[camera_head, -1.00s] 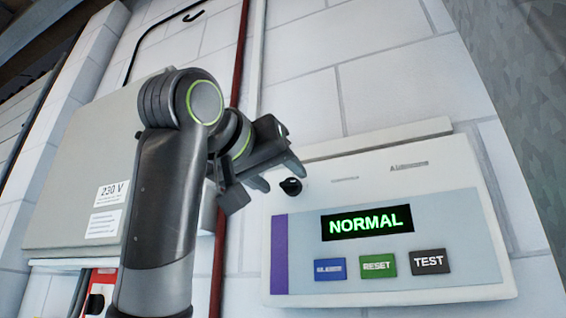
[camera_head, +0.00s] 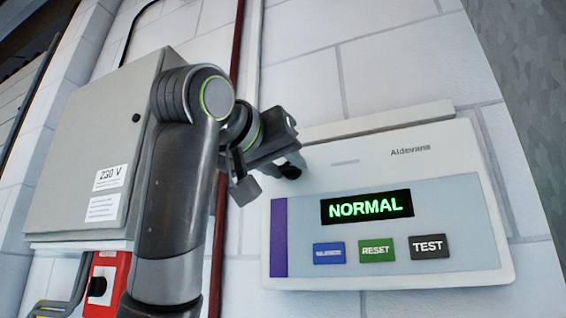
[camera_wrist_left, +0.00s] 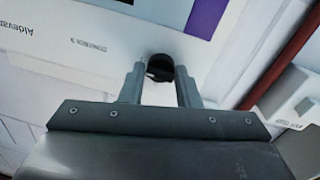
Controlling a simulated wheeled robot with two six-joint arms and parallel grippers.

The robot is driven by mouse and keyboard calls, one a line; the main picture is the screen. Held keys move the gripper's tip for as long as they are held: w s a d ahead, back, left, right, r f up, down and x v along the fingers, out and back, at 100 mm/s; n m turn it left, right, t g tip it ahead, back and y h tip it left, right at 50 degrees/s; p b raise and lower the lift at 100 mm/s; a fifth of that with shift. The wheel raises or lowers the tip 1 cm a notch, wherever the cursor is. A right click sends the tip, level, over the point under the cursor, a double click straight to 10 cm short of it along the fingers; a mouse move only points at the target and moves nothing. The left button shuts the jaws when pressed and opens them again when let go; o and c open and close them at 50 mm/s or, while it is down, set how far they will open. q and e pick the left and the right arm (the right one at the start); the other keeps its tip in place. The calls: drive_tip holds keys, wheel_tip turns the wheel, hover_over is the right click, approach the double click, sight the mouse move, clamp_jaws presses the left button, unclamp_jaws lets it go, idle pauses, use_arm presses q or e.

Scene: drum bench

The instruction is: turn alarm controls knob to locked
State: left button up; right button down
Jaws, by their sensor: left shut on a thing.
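The alarm panel (camera_head: 440,180) is a pale box on the white block wall, with a green NORMAL display (camera_head: 367,206). Its small black knob (camera_head: 291,171) sticks out near the panel's upper left corner. My left gripper (camera_head: 284,164) is at the knob and partly covers it. In the left wrist view the black knob (camera_wrist_left: 160,66) sits between the tips of the two fingers of my left gripper (camera_wrist_left: 161,80), which is shut on it. Its pointer direction and the small label beside it cannot be read clearly. My right gripper is not in view.
Blue, green and black buttons (camera_head: 376,250) sit below the display. A grey 230 V cabinet (camera_head: 90,150) is on the wall at left, with a red switch box (camera_head: 106,280) below it. A dark red pipe (camera_head: 238,60) runs down the wall behind my left arm.

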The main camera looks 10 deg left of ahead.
use_arm(q)
drive_tip(key=n+b, duration=0.2)
drive_tip(key=b, duration=0.1)
drive_tip(key=shift+f+n, duration=0.25)
drive_tip(key=shift+n, duration=0.15)
drive_tip(key=n+b, duration=0.3)
drive_tip(key=n, duration=0.1)
drive_tip(key=shift+n+b, duration=0.3)
drive_tip(key=shift+b, duration=0.05)
drive_tip(key=n+t+b, duration=0.1)
drive_tip(key=n+b, duration=0.1)
drive_tip(key=n, duration=0.2)
drive_tip(key=shift+d+n, duration=0.1)
drive_tip(key=shift+n, duration=0.3)
drive_tip(key=n+b, duration=0.1)
drive_tip(key=n, duration=0.1)
drive_tip(key=shift+n+y, duration=0.3)
drive_tip(key=shift+n, duration=0.1)
drive_tip(key=shift+w+f+n+b, duration=0.1)
drive_tip(key=shift+n+b, duration=0.55)
drive_tip(key=shift+n, duration=0.95)
drive_tip(key=o, duration=0.9)
